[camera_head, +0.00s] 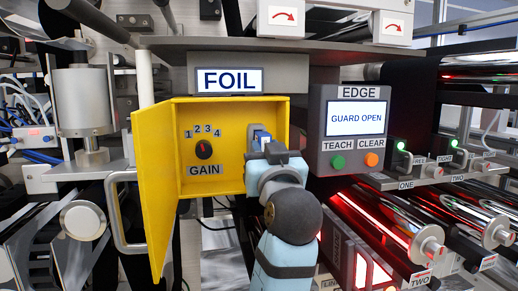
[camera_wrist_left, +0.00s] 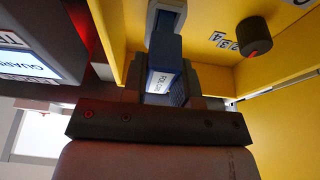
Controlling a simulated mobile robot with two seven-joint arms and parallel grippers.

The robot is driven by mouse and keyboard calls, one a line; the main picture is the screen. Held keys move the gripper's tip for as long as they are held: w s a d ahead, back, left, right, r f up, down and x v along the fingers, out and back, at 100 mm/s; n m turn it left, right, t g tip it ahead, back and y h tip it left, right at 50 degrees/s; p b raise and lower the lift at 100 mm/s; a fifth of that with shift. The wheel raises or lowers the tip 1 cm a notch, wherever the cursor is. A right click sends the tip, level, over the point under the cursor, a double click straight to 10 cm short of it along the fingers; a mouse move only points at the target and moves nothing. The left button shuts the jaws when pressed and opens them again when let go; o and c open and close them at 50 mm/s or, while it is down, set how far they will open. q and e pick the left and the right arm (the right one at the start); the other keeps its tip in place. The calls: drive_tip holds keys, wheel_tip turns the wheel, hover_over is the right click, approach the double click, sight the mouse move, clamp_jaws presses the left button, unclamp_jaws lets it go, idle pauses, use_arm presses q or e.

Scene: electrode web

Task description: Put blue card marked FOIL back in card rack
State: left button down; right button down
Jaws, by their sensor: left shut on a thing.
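The blue card (camera_wrist_left: 163,52) has a white label whose print looks like FOIL, upside down in the left wrist view. My left gripper (camera_wrist_left: 164,88) is shut on it. In the head view the left gripper (camera_head: 272,150) is at the right side of the open yellow box (camera_head: 222,112). Just beyond the card is a pale blue-grey holder (camera_wrist_left: 168,14) inside the box; whether the card is still in it or just clear of it I cannot tell. In the head view the gripper hides most of the card. I cannot make out a card rack. My right gripper is not in view.
The box's yellow door (camera_head: 150,200) stands open at the left with a grey handle (camera_head: 122,215). A GAIN knob (camera_head: 204,149) is left of my gripper. The EDGE panel (camera_head: 352,130), reading GUARD OPEN, stands close on the right. A FOIL display (camera_head: 229,80) is above.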

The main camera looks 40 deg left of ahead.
use_arm(q)
drive_tip(key=shift+s+d+b, duration=0.4)
drive_tip(key=shift+s+d, duration=0.5)
drive_tip(key=shift+d, duration=0.15)
